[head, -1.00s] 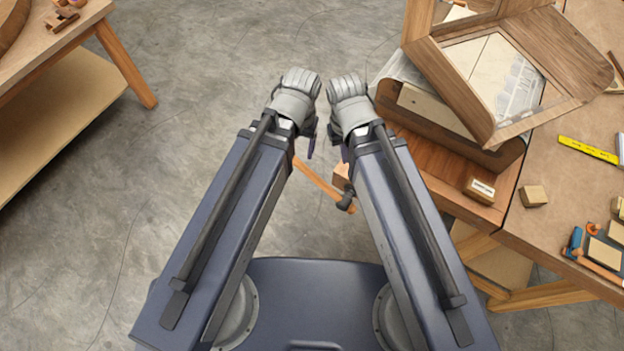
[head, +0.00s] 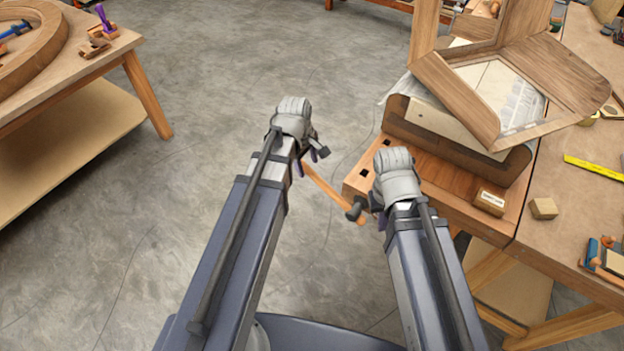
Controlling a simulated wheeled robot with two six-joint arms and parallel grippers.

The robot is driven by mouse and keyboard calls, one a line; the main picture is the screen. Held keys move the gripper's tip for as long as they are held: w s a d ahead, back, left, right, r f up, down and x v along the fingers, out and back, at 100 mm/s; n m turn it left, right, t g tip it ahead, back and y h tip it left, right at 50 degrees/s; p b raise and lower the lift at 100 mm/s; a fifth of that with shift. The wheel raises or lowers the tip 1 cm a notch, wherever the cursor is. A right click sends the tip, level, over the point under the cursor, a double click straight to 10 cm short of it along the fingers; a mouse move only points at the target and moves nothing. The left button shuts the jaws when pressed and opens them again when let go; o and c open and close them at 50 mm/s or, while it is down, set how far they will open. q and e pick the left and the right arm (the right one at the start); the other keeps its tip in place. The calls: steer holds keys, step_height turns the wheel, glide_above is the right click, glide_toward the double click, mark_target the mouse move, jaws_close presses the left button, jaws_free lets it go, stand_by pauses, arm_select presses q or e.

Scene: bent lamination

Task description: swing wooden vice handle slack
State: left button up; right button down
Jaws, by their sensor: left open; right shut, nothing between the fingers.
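The wooden vice handle (head: 325,187) is an orange-brown bar slanting from upper left to lower right, off the left end of the workbench. It passes through a dark vice screw head (head: 356,208). My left gripper (head: 318,152) is open near the handle's upper-left end; I cannot tell whether it touches it. My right gripper (head: 380,216) is shut and empty, beside the screw head and in front of the bench end. The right wrist hides part of the vice and bench edge.
The workbench (head: 560,215) at right carries a curved wooden form (head: 450,130), a small labelled block (head: 490,200), another block (head: 543,208) and a yellow rule (head: 595,167). Another table (head: 95,60) stands at left. The grey floor between is clear.

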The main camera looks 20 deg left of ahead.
mark_target(310, 176)
arm_select(q)
steer(key=f+b, duration=0.4)
steer(key=f, duration=0.1)
steer(key=w+f+b, duration=0.1)
steer(key=f+b, duration=0.1)
steer(key=b, duration=0.1)
steer(key=shift+w+d+f, duration=0.1)
steer(key=shift+d+f, duration=0.15)
steer(key=shift+d, duration=0.05)
jaws_close()
stand_by(1.2)
